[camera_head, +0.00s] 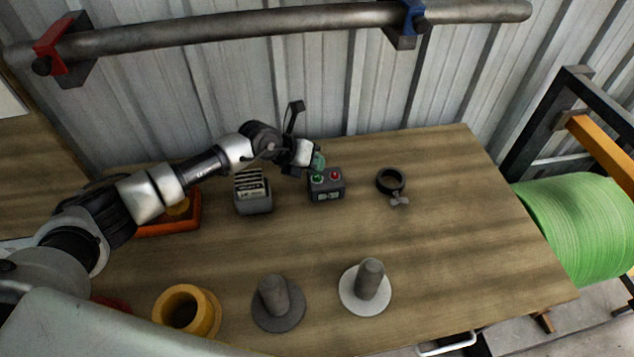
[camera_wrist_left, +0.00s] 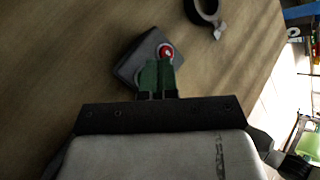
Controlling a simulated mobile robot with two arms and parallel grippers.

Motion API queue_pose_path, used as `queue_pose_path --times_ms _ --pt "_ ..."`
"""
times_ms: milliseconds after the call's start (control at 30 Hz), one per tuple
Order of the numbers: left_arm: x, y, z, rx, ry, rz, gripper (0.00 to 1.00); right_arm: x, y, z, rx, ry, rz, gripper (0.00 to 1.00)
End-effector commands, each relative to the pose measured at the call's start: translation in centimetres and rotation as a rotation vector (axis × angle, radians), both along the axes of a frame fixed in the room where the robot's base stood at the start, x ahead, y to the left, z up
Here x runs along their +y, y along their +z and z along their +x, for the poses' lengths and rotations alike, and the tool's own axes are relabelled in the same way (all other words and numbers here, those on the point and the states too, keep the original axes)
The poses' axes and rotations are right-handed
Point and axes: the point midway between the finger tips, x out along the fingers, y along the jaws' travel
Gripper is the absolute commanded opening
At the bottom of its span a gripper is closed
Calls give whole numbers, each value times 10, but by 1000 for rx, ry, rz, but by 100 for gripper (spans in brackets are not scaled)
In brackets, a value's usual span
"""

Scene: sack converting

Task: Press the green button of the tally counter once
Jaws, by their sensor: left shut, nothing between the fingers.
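The tally counter (camera_head: 327,193) is a small dark grey box on the wooden table, with a green button (camera_head: 318,178) on the left of its top, a red button (camera_head: 336,176) on the right and a display on its front. My left gripper (camera_head: 318,162) is shut and empty, with green fingertips just above and behind the green button. In the left wrist view the shut fingers (camera_wrist_left: 157,76) lie over the counter (camera_wrist_left: 133,66) and hide the green button; the red button (camera_wrist_left: 166,51) shows beside them. I cannot tell whether the fingertips touch it. My right gripper is not in view.
A grey block with striped labels (camera_head: 253,200) stands left of the counter, a black ring clamp (camera_head: 391,182) to its right. An orange tray (camera_head: 153,230) is further left. A yellow flanged ring (camera_head: 207,307) and two flanged pegs (camera_head: 277,303) (camera_head: 366,288) stand in front. The right of the table is clear.

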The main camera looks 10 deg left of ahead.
Motion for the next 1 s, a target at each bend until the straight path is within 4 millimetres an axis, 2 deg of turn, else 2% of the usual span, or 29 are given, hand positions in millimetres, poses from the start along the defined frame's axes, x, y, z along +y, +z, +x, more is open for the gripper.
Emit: queue_pose_path --times_ms 1000 --pt "0 -4 0 0 0 0 0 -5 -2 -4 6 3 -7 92"
